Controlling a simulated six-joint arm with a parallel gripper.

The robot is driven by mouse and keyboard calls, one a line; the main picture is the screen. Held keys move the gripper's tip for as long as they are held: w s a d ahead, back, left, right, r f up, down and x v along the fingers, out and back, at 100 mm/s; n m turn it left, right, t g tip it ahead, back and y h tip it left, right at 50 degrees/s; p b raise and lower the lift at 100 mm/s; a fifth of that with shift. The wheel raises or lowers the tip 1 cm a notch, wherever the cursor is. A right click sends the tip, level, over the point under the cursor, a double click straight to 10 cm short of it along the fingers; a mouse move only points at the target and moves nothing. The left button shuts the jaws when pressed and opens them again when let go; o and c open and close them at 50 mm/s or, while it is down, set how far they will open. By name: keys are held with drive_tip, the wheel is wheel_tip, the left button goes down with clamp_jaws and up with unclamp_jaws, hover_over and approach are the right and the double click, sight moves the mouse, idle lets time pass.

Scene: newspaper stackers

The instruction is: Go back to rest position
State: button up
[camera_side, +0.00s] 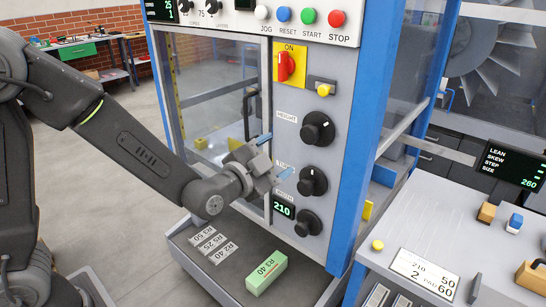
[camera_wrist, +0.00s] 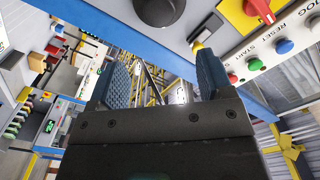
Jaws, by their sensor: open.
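My gripper (camera_side: 274,156) is in front of the grey control panel (camera_side: 345,165), just left of its column of black knobs. Its two blue-padded fingers are apart, with nothing seen between them. The wrist view also shows my gripper (camera_wrist: 163,76) with the fingers spread and a gap between them. The upper knob (camera_side: 317,129) and the middle knob (camera_side: 312,181) are just right of the fingertips. The lower knob (camera_side: 308,223) is below, beside a display reading 210 (camera_side: 283,209). I cannot tell whether a fingertip touches the panel.
A green block marked R3 40 (camera_side: 267,273) lies on the grey tray (camera_side: 318,281) below the panel. A red switch (camera_side: 287,66) and several coloured buttons sit higher up. A blue frame post (camera_side: 358,150) stands right of the panel. Open floor (camera_side: 85,180) shows at left.

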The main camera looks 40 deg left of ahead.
drive_tip(key=s+a+r+n+g+h, duration=0.1)
drive_tip(key=s+a+r+n+g, duration=0.2)
drive_tip(key=s+g, duration=0.3)
drive_tip(key=s+n, duration=0.1)
drive_tip(key=s, duration=0.2)
drive_tip(key=shift+a, duration=0.25)
drive_tip(key=s+a+n+g, duration=0.2)
drive_tip(key=s+g, duration=0.1)
drive_tip(key=s, duration=0.5)
drive_tip(key=s+a+f+n+g+y, duration=0.1)
drive_tip(key=s+a+n+g, duration=0.1)
drive_tip(key=s, duration=0.5)
drive_tip(key=shift+s+a+n+g, duration=0.3)
drive_tip(key=shift+s+n+g, duration=0.15)
drive_tip(key=shift+g, duration=0.25)
drive_tip(key=t, duration=1.2)
approach(307, 137)
drive_tip(key=w, duration=1.1)
drive_tip(key=shift+w+f, duration=0.1)
drive_tip(key=shift+f, duration=0.05)
